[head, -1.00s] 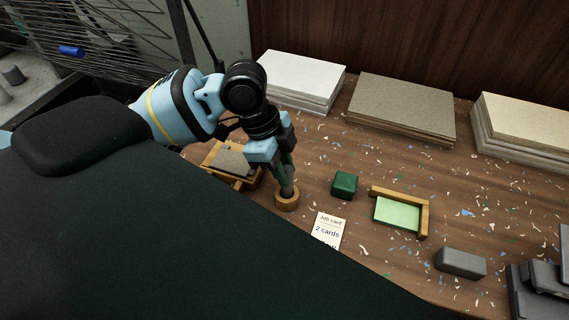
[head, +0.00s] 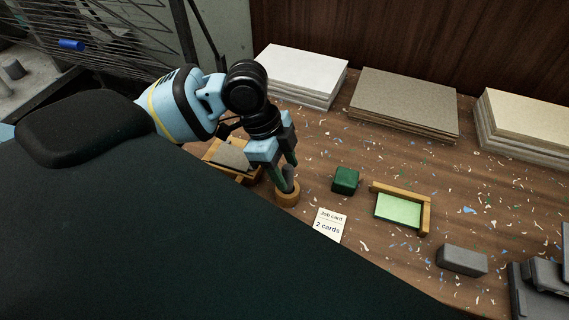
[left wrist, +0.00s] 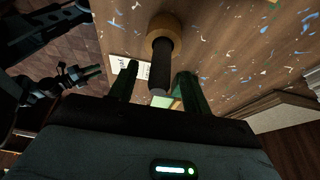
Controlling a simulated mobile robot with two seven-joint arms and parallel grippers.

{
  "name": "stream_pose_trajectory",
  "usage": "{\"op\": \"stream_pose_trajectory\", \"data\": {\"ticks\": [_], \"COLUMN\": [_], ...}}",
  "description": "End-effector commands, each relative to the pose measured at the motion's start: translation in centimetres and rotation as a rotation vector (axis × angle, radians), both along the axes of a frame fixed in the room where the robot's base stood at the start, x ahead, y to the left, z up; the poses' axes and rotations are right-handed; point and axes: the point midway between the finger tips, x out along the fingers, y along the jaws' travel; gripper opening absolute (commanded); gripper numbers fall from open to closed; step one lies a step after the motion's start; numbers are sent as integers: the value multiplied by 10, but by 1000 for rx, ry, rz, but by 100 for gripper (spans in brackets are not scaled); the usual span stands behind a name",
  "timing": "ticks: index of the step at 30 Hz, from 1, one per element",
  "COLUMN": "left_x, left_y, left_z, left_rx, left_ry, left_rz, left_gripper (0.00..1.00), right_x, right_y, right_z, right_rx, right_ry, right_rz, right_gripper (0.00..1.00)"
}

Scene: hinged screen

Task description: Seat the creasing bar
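A dark bar with a grey end (head: 288,180), which looks like the creasing bar, stands in a round wooden holder (head: 287,197). In the left wrist view the bar (left wrist: 161,65) rises from the wooden holder (left wrist: 168,27) towards my palm. My left gripper (head: 284,172) is open, with its green fingers on either side of the bar. In the left wrist view (left wrist: 157,78) gaps show between the bar and both fingers. My right gripper is not in the head view; a dark arm-like shape at the left of the wrist view may be it.
A green block (head: 345,180), a wooden corner frame with green card (head: 399,209) and a grey block (head: 461,261) lie to the right. A job card (head: 329,225) reads "2 cards". A wooden tray (head: 246,176) is at left. Sheet stacks (head: 404,102) line the back.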

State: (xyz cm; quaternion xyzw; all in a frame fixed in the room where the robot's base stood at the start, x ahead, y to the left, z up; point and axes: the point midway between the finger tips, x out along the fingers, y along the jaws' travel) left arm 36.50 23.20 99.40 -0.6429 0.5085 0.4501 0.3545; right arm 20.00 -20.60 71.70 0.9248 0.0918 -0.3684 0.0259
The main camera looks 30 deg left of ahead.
Motion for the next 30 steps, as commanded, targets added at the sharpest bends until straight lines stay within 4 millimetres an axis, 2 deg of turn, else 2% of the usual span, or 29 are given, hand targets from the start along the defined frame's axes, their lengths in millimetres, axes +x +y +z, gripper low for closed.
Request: {"op": "stream_pose_trajectory", "data": {"ticks": [10, 21, 25, 30], "left_x": [0, -4, -5, -6], "left_y": [1, 20, 24, 26], "left_z": [3, 55, 68, 74], "left_rx": [0, 1, 1, 1], "left_ry": [-2, -5, -4, 0], "left_rz": [1, 1, 1, 0], "left_gripper": [48, 48, 48, 48], "right_x": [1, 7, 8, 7], "right_y": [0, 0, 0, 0], "right_z": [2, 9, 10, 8], "right_rx": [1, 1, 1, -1], "right_ry": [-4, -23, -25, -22], "right_rz": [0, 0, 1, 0], "right_gripper": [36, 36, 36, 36]}}
